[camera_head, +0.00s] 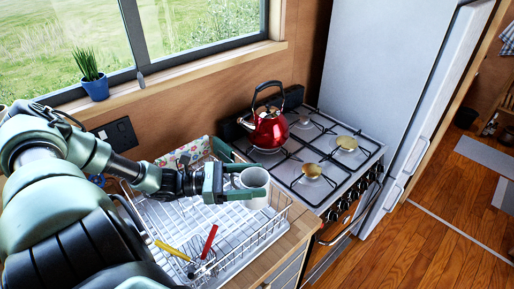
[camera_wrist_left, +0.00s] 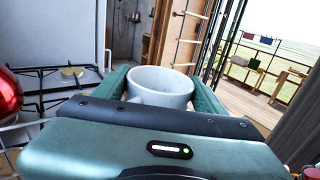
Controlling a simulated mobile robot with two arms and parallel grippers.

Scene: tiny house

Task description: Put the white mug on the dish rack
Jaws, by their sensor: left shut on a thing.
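The white mug (camera_head: 256,180) is between the fingers of my left gripper (camera_head: 250,182), above the right part of the dish rack. In the left wrist view the mug (camera_wrist_left: 160,84) stands upright with its open rim showing, a green finger on each side. My left gripper (camera_wrist_left: 160,95) is shut on it. The white wire dish rack (camera_head: 275,222) sits on the counter, with utensils at its front. I cannot tell whether the mug's base touches the rack. My right gripper is not in view.
A red kettle (camera_head: 268,130) stands on the stove (camera_head: 338,160) just right of and behind the rack. A patterned item (camera_head: 182,154) stands at the rack's back. Red-handled (camera_head: 209,240) and yellow-handled (camera_head: 172,250) utensils are in the rack's front. A potted plant (camera_head: 94,82) sits on the windowsill.

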